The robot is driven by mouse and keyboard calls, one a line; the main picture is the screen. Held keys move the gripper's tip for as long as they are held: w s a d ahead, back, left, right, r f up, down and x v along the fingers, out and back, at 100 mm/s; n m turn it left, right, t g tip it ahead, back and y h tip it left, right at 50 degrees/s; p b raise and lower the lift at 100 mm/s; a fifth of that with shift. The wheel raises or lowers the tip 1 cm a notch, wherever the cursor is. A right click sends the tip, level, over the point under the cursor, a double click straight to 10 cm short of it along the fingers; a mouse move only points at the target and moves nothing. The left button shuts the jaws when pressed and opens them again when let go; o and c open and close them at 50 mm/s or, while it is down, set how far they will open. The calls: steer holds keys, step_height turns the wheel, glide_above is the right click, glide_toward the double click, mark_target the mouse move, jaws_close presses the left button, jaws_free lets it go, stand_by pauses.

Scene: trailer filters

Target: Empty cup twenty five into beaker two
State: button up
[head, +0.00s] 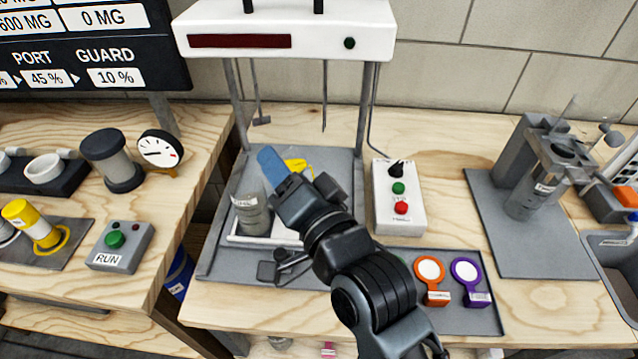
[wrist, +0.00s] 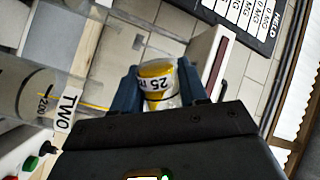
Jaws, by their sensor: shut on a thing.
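My gripper (head: 283,168) is shut on a small cup with a yellow part, a clear part and a white label reading 25. The cup (wrist: 158,85) sits between the blue fingers (wrist: 160,88) in the wrist view; in the head view only its yellow part (head: 295,165) shows past the finger. A clear beaker marked TWO (wrist: 30,92) is close beside the gripper in the wrist view. In the head view, a labelled beaker (head: 252,218) stands just left of and below my gripper. Whether anything is inside the cup I cannot tell.
A white-topped frame (head: 285,30) stands over a grey base (head: 215,265), its posts flanking my gripper. A control box (head: 398,195) with buttons is close on the right. A tray (head: 470,320) with coloured rings is in front. Another vessel (head: 528,195) stands far right.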

steer(key=shift+r+m+t+p, duration=0.15)
steer(key=shift+r+m+p, duration=0.15)
steer(key=shift+m, duration=0.5)
steer(key=shift+r+m+t+p, duration=0.15)
steer(key=shift+r+m+p, duration=0.1)
steer(key=shift+m, duration=0.55)
stand_by(1.7)
steer(key=shift+w+d+r+m, duration=0.15)
steer(key=shift+d+m, duration=0.2)
steer(key=shift+m, duration=0.25)
stand_by(0.6)
steer(key=shift+d+r+m, duration=0.1)
steer(key=shift+m, duration=0.2)
stand_by(0.5)
